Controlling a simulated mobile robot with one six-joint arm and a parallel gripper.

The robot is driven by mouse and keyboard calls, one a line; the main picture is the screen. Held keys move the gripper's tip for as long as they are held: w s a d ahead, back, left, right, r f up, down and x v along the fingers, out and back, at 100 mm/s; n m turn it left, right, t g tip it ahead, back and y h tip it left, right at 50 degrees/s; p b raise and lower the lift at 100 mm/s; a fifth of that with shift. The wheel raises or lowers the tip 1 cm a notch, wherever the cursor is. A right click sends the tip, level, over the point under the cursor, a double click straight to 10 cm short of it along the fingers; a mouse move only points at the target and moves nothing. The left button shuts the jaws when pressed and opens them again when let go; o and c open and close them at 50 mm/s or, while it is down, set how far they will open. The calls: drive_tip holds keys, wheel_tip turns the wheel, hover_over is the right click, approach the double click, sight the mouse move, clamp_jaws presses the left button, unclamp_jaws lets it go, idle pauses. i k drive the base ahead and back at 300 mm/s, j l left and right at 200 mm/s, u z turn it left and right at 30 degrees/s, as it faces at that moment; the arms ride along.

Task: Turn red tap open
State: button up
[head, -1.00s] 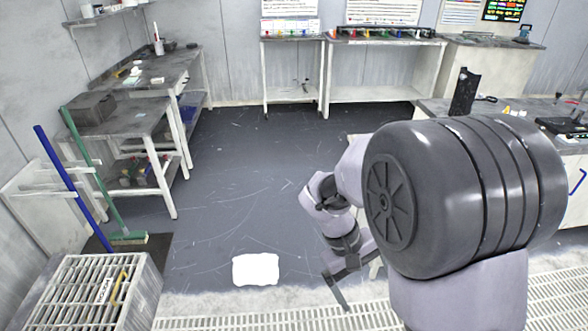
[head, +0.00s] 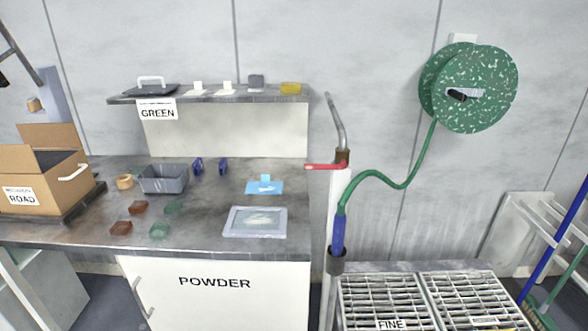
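The red tap (head: 324,167) is a flat red lever on a brown fitting at the top of a white standpipe (head: 340,190). The lever points left, roughly level, towards the bench. A bent grey spout (head: 336,122) rises above the fitting. A blue hose nozzle (head: 338,234) with a green hose (head: 400,187) hangs along the pipe below the tap. My gripper is not in the head view now, so I cannot see whether it is open or shut.
The bench (head: 215,250) marked POWDER stands left of the pipe, with trays and small blocks on it. A grated rack (head: 385,325) marked FINE stands right of the pipe. A green hose reel (head: 475,88) hangs on the wall. A cardboard box (head: 70,172) sits far left.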

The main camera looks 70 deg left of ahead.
sight(343, 167)
drive_tip(key=u, duration=2.2)
drive_tip(key=i+j, duration=0.95)
drive_tip(key=j+z, duration=0.05)
